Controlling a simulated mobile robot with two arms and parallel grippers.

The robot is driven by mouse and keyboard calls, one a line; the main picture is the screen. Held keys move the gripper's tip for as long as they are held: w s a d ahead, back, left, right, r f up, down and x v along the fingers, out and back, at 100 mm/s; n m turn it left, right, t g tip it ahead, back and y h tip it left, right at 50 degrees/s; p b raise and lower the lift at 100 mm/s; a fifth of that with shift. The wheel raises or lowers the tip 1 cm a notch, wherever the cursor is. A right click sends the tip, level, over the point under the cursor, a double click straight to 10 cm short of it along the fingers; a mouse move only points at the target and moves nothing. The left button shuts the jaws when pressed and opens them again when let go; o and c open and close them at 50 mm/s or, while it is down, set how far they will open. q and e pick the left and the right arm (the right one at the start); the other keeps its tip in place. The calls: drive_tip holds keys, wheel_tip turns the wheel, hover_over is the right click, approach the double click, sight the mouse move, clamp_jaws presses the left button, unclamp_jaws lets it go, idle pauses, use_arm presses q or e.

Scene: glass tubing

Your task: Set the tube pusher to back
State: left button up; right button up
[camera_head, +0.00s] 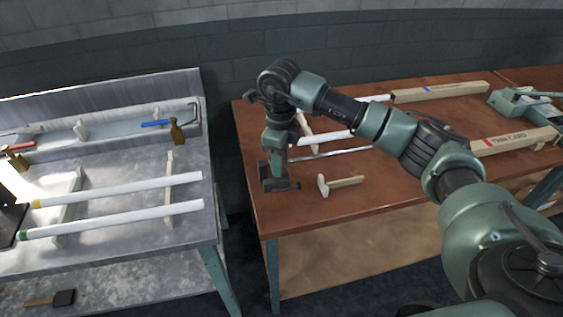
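A pale T-shaped wooden piece (343,183), which looks like the tube pusher, lies on the brown table near its front left part. My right gripper (280,186) hangs over the table's left front edge, just left of the wooden piece and apart from it. Its fingers are dark and small here, so I cannot tell whether they are open or shut. White glass tubes (322,137) lie behind my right arm, partly hidden by it. My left gripper is not in view.
The brown table (375,210) has clear room at its front. Long cardboard boxes (515,143) and a green device (525,104) are at right. A grey metal bench (130,247) at left holds two white tubes (120,220) on pale supports. A gap separates the tables.

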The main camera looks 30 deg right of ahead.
drive_tip(key=shift+o, duration=0.4)
wheel_tip(320, 180, up, 8)
drive_tip(key=shift+f+b, duration=0.1)
drive_tip(key=shift+b, duration=0.8)
drive_tip(key=shift+s+f, duration=0.1)
